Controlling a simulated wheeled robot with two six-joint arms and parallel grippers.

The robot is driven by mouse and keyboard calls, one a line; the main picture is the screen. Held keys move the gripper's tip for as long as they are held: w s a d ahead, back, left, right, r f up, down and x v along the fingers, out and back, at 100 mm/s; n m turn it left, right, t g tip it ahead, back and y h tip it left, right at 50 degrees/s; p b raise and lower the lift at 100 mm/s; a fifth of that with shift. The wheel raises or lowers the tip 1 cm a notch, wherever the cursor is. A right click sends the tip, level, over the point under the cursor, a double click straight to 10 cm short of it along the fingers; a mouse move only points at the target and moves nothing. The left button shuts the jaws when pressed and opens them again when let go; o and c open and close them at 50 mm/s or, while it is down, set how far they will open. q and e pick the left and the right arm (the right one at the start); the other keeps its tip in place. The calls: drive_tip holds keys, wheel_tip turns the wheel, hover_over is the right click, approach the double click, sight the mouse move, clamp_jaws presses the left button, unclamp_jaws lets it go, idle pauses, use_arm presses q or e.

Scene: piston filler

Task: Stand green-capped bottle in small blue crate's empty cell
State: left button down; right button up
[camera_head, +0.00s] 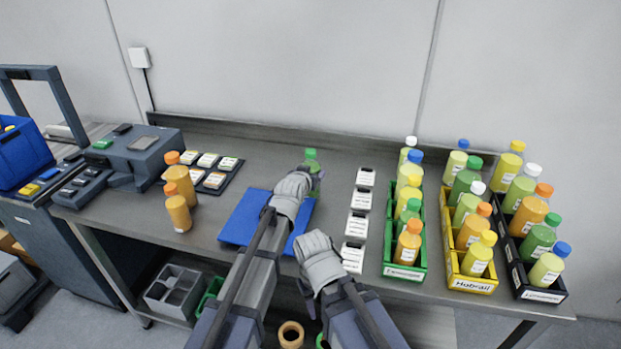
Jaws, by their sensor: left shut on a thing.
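The green-capped bottle (311,157) is upright at the far right corner of a blue mat, its lower part partly hidden by my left gripper (308,182). My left gripper is shut on this bottle. A blue crate (22,163) stands at the far left, cut off by the picture's edge, with something yellow inside; its cells cannot be made out. My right gripper (318,262) is over the table's front edge, near the mat's right side, apart from the bottle; its fingers are too hidden to show whether it is open.
Green (404,272), yellow (470,284) and black (541,295) crates of bottles stand at the right. White-labelled blocks (358,224) line up beside them. Orange-capped bottles (178,213) and a dark card tray (222,182) are left of the blue mat (237,232). A grey machine (142,150) stands farther left.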

use_arm(q)
drive_tip(key=shift+c, duration=1.6)
unclamp_jaws()
drive_tip(key=shift+f, duration=0.1)
drive_tip(key=o, duration=0.3)
